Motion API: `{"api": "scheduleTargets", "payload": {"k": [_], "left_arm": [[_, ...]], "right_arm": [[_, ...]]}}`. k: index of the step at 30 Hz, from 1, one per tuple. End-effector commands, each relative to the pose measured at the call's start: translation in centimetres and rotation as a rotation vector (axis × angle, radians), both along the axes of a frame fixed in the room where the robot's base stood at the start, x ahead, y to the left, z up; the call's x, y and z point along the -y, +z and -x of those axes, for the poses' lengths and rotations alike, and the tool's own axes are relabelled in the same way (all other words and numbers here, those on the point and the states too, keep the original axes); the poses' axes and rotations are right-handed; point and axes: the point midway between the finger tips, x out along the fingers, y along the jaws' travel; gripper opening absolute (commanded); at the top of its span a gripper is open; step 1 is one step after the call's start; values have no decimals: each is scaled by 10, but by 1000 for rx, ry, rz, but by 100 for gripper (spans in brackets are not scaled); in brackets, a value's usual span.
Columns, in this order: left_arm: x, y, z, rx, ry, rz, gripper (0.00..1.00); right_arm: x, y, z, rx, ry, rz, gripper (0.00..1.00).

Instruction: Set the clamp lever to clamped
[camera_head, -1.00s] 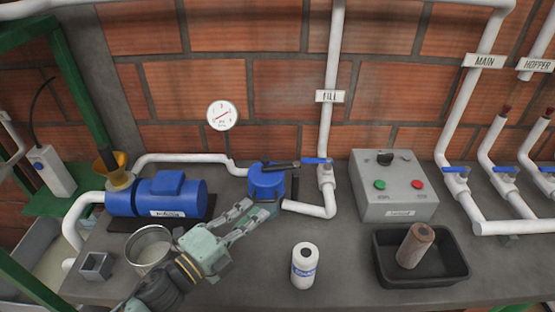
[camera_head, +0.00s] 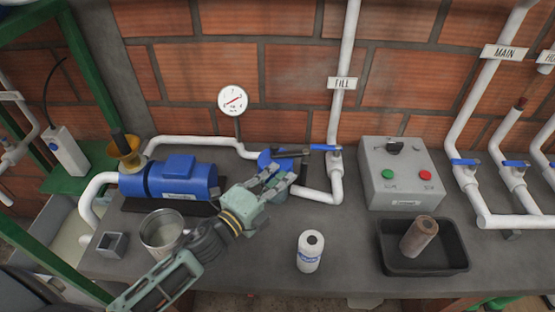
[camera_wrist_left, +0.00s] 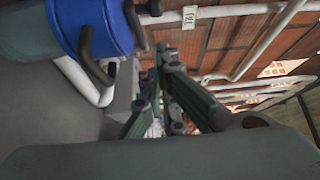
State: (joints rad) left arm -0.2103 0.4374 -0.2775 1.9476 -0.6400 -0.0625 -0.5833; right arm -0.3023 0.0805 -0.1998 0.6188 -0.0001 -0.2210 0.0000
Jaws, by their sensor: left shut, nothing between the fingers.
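A blue round housing (camera_head: 266,160) stands on the bench left of the fill pipe. A dark bar (camera_head: 291,153) lies across its top, pointing right; a second dark bar (camera_head: 303,172) stands near its right side. I cannot tell which is the clamp lever. My left gripper (camera_head: 276,177) is shut and empty, in front of the housing and covering part of it. Contact cannot be told. In the left wrist view the housing (camera_wrist_left: 103,25) is at upper left, with a dark lever (camera_wrist_left: 93,60) on its side, left of my fingers (camera_wrist_left: 165,60).
A blue-handled fill valve (camera_head: 335,152) is just right of the housing. The bench between bottle and pipe is clear.

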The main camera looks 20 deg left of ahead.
Motion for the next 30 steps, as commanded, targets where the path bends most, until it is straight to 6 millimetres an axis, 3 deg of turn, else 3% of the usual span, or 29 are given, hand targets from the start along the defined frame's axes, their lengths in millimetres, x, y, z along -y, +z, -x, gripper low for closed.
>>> {"api": "scheduleTargets", "payload": {"k": [3,9,23,30], "left_arm": [[-6,3,-19,1,1,-3,0],[-14,1,-35,1,0,-1,0],[-16,0,-39,0,-3,0,0],[-26,0,-45,2,-97,-7,0]], "right_arm": [[0,10,-3,5,1,0,0],[1,15,-4,7,1,2,0],[1,15,-4,6,1,1,0],[0,13,-3,5,1,-1,0]]}}
